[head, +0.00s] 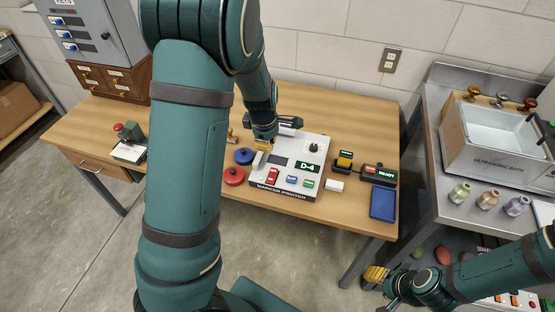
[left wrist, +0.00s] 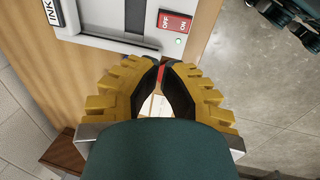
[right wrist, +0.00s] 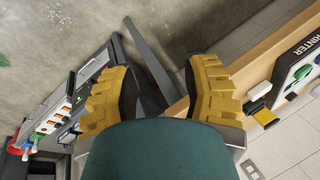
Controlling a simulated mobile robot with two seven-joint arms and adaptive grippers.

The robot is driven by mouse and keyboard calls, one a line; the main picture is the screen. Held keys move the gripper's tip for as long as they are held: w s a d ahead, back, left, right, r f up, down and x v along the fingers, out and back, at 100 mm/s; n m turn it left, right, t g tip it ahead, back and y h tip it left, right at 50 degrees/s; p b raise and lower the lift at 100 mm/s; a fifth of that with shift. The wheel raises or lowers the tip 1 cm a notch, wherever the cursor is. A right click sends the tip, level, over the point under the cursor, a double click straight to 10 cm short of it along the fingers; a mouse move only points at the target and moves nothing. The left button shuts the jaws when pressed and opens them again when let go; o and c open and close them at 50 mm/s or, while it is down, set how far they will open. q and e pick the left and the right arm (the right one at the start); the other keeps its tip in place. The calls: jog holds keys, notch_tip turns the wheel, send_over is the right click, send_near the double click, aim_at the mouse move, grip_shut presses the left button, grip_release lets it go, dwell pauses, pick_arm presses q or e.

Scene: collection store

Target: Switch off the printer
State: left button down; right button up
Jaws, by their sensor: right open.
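The grey marker printer (head: 290,155) stands on the wooden desk, with a lit D-4 display. Its red rocker switch (head: 272,176) is at the front left of its top. In the left wrist view the switch (left wrist: 174,22) carries OFF and ON marks, and a small green light (left wrist: 178,42) glows beside it. My left gripper (head: 264,146) is over the printer's left part.
A red round pad (head: 234,176) and a blue one (head: 244,156) lie left of the printer. A READY sign (head: 380,173) and a blue tray (head: 383,205) are at the right. A steel bench with an ultrasonic bath (head: 490,148) stands further right.

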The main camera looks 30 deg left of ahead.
aim_at(272, 168)
pick_arm(q)
jog(key=shift+s, duration=0.15)
pick_arm(e)
jog(key=shift+s, duration=0.15)
pick_arm(q)
jog(key=w+f+b, duration=0.1)
jog(key=f, duration=0.3)
jog(key=w+f+b, duration=0.1)
jog(key=f+b, duration=0.1)
jog(key=f, duration=0.3)
jog(key=f+b, duration=0.1)
jog(key=f, duration=0.3)
jog(key=shift+w+a+f, duration=0.35)
jog(key=shift+w, duration=0.05)
pick_arm(e)
jog(key=f, duration=0.2)
jog(key=s+f, duration=0.1)
jog(key=f, duration=0.1)
jog(key=shift+s+a+f, duration=0.1)
jog(key=shift+s, duration=0.05)
